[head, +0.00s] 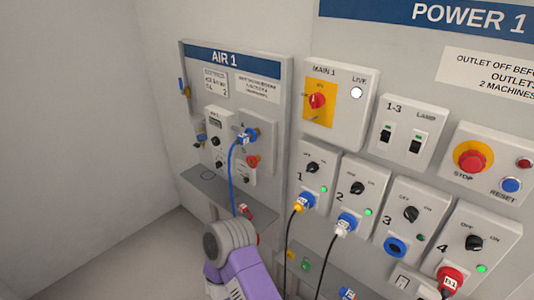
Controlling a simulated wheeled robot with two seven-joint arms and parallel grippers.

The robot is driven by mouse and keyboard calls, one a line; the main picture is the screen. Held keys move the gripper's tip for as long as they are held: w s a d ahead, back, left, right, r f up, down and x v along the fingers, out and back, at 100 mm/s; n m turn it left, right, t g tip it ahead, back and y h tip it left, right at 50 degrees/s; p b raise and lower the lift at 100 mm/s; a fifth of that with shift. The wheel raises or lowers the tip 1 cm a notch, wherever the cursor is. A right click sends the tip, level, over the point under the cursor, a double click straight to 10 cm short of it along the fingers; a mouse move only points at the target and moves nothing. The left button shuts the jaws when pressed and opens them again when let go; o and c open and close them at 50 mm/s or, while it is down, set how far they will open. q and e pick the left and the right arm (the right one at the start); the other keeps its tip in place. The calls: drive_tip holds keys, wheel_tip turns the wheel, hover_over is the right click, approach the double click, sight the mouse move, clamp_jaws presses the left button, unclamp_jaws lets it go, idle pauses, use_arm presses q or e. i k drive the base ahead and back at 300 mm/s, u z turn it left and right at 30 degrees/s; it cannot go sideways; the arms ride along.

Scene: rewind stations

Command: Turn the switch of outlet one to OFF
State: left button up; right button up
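The outlet one panel (327,164) is on the wall at the middle of the head view, marked 1. Its black rotary switch (312,168) sits between OFF and ON marks; its exact angle is too small to tell. The green lamp (323,189) beside it is lit. A yellow plug (298,207) is in the socket below, with a black cable hanging down. One of my purple arm links with a grey joint is at the bottom, left of and below outlet one. Neither gripper can be seen.
Outlets two (358,187), three (410,214) and four (473,243) run down to the right. Above are the main switch (317,101) and a red stop button (473,158). The AIR 1 board (236,57) with a blue hose (232,175) and a grey shelf (207,193) is left.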

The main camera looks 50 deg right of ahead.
sight(313, 168)
drive_tip(key=i, duration=1.2)
drive_tip(key=z, duration=2.4)
drive_tip(key=k, duration=0.1)
drive_tip(key=u, duration=0.35)
